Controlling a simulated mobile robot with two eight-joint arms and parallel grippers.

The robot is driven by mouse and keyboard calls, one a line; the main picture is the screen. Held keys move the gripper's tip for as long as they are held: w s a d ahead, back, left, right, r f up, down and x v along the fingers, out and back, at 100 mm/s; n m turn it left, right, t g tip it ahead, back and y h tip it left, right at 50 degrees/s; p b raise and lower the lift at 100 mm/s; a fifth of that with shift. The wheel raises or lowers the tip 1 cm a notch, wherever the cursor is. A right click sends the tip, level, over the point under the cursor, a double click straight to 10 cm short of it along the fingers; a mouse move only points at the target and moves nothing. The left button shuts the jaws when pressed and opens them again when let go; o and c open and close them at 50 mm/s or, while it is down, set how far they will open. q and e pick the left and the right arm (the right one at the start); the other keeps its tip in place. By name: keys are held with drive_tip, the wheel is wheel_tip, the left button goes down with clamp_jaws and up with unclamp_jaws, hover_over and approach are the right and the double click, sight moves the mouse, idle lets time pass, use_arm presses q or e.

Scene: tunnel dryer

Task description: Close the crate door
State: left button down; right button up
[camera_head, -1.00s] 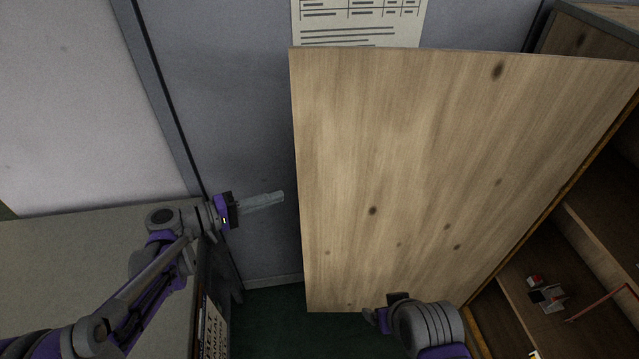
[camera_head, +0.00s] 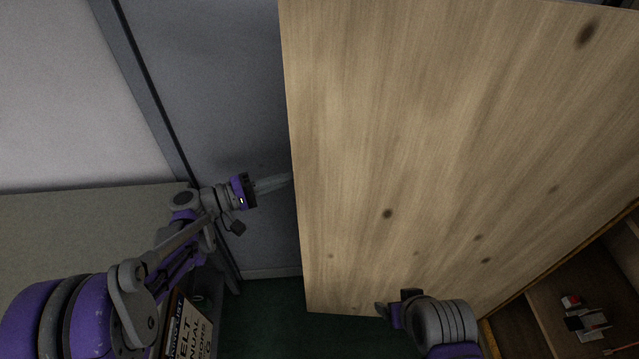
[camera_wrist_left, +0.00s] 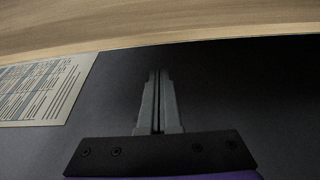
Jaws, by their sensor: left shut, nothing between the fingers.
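The crate door (camera_head: 440,150) is a pale wooden panel with dark knots. It stands open, reaching out from the crate (camera_head: 545,310) at the lower right. My left gripper (camera_head: 288,179) is at the door's free left edge, its fingertips partly hidden behind that edge. In the left wrist view the fingers (camera_wrist_left: 158,82) are together with nothing between them, and the door (camera_wrist_left: 150,22) runs across the top. I cannot tell whether they touch it. My right gripper (camera_head: 393,308) is in front of the door's lower part; its fingers are too unclear to judge.
A grey wall panel (camera_head: 225,100) stands behind the door, with a printed sheet (camera_wrist_left: 45,90) in the wrist view. A table (camera_head: 80,235) is at the left, books (camera_head: 190,325) below it. Small items (camera_head: 587,320) lie in the crate. Green floor (camera_head: 265,315) shows below.

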use_arm(q)
drive_tip(key=x, duration=1.1)
drive_tip(key=s+a, duration=0.2)
drive_tip(key=s, duration=0.1)
drive_tip(key=shift+s+f, duration=0.2)
drive_tip(key=shift+s, duration=0.1)
drive_tip(key=shift+s+a, duration=0.15)
